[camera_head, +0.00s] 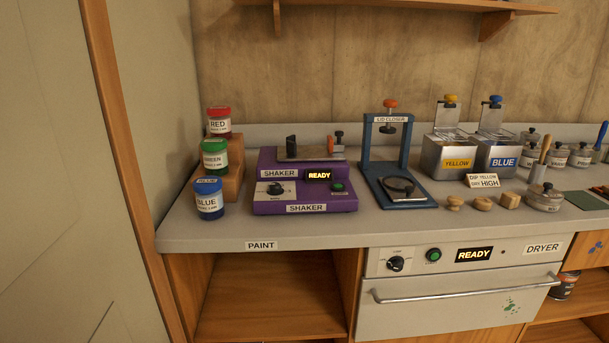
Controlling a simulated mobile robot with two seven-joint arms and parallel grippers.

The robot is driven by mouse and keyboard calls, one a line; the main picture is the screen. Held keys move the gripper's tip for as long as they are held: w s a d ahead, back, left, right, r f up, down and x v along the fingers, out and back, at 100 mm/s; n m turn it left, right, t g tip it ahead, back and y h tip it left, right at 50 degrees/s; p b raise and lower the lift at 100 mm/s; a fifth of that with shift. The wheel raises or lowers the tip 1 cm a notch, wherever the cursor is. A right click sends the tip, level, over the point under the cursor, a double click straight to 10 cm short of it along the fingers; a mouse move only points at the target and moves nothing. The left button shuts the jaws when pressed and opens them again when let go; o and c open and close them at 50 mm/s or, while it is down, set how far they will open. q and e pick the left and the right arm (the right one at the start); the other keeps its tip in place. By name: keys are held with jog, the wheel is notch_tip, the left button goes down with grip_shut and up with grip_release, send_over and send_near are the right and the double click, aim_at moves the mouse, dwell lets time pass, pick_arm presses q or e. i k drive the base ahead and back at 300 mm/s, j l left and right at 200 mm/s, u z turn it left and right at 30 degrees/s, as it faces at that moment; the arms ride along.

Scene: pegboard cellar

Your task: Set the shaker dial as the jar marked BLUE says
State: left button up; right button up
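The jar marked BLUE (209,199) stands upright on the left of the counter, in front of the stepped wooden stand. It has a blue lid, and the small line under its name is too small to read. The purple shaker (305,185) stands to its right, with a lit READY display. The shaker dial (275,189) is a black knob on a white plate at the shaker's front left; its exact setting is too small to read. A green button (338,187) sits right of the dial. Neither of my grippers is in view.
RED (219,124) and GREEN (214,157) jars stand on the wooden stand (232,180). Right of the shaker are a blue lid closer (401,190), YELLOW (455,160) and BLUE tins (498,155), and small wooden pieces. The dryer (450,290) is below. Counter front near PAINT is clear.

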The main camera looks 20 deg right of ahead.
aim_at(275, 188)
jog(key=i+l, duration=0.1)
jog(key=l, duration=0.15)
jog(key=i+l+u, duration=0.1)
jog(key=l+u, duration=0.4)
jog(key=u, duration=0.15)
jog(key=i+l, duration=0.05)
